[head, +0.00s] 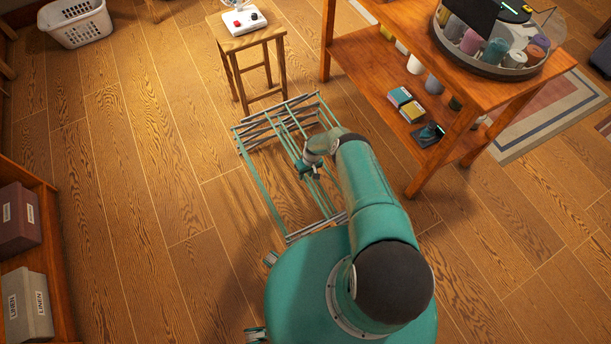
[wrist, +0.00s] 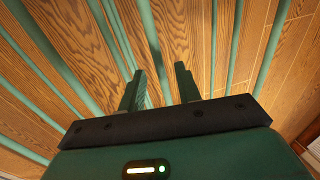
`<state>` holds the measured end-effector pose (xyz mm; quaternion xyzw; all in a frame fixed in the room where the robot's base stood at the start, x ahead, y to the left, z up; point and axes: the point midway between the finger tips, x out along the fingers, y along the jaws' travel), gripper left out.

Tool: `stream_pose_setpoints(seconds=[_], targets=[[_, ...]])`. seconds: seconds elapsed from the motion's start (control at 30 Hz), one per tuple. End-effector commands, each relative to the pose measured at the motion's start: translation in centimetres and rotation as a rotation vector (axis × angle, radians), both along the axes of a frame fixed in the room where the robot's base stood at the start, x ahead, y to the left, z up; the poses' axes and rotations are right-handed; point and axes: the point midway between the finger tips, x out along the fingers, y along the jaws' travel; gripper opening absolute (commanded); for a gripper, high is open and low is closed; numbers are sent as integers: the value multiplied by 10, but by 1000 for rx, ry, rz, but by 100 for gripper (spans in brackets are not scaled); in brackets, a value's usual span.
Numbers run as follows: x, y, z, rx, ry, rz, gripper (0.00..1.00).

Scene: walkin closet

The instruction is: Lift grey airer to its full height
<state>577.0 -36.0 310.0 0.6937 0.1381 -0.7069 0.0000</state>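The airer (head: 262,183) is a low rack of teal and pale grey bars on the wood floor, in the middle of the head view. Part of it is hidden behind my arm. My gripper (head: 312,174) is over the airer's right-hand part, close to its bars. In the wrist view, the two dark fingers of my gripper (wrist: 160,72) stand apart with floor showing between them. Several teal bars (wrist: 149,45) of the airer run beyond and beside the fingers. I cannot tell whether a finger touches a bar.
A wooden stool (head: 250,42) with a white control box (head: 243,20) stands just behind the airer. A wooden table (head: 350,58) with a lower shelf is at right. A shelf with boxes (head: 18,220) is at left, a white basket (head: 76,22) far left. Floor left of the airer is clear.

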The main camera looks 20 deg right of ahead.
Motion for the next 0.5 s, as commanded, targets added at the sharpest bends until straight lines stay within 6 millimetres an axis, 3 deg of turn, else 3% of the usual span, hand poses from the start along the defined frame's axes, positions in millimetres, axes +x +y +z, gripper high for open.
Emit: stream_pose_setpoints(seconds=[0.13,0.47,0.5], targets=[[-1,2,-10,0,0,-1,33],[-2,2,-12,0,1,0,33],[-2,2,-12,0,1,0,30]])
